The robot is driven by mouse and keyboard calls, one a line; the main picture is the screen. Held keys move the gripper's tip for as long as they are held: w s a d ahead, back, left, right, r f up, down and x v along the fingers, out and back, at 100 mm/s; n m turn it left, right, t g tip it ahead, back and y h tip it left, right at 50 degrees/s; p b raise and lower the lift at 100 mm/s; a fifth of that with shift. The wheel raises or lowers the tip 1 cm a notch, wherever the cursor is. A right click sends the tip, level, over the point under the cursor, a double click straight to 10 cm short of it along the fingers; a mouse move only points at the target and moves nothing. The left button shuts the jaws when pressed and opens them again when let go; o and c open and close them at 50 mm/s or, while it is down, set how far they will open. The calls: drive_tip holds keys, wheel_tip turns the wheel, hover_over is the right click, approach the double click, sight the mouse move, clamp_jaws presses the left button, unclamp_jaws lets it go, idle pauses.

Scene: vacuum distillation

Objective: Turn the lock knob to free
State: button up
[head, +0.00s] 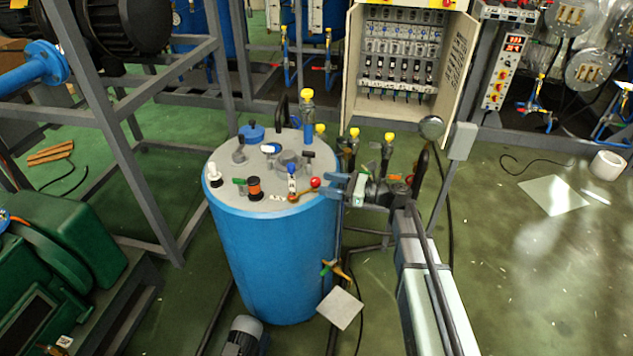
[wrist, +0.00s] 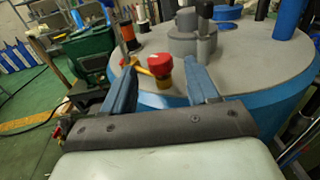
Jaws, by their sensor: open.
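The red knob (head: 315,182) sits at the near right rim of the blue tank's grey lid (head: 222,183). In the wrist view the red knob (wrist: 159,66) has a yellow arm running from it to the left. I take it for the lock knob; no marking is readable. My gripper (head: 328,187) is at the lid's right edge, just right of the knob. In the wrist view its two blue fingers (wrist: 160,78) are open, with the knob appearing in the gap between them. Neither finger clearly touches it.
The lid carries an orange-and-black fitting (head: 254,188), a blue-handled valve (head: 292,180), a white fitting (head: 214,175) and a tall blue post with a yellow cap (head: 307,115). Yellow-capped valves (head: 388,150) stand behind my gripper. A grey frame (head: 125,150) is at left.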

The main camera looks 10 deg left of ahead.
drive_tip(key=d, duration=0.7)
drive_tip(key=shift+s+d, duration=0.25)
drive_tip(key=shift+d, duration=0.05)
drive_tip(key=n+g+h, duration=0.1)
drive_tip(key=n+h, duration=1.7)
approach(316, 179)
wheel_tip(316, 179, down, 8)
drive_tip(key=shift+w+f, duration=0.1)
drive_tip(key=shift+f, duration=0.15)
drive_tip(key=shift+c, duration=0.4)
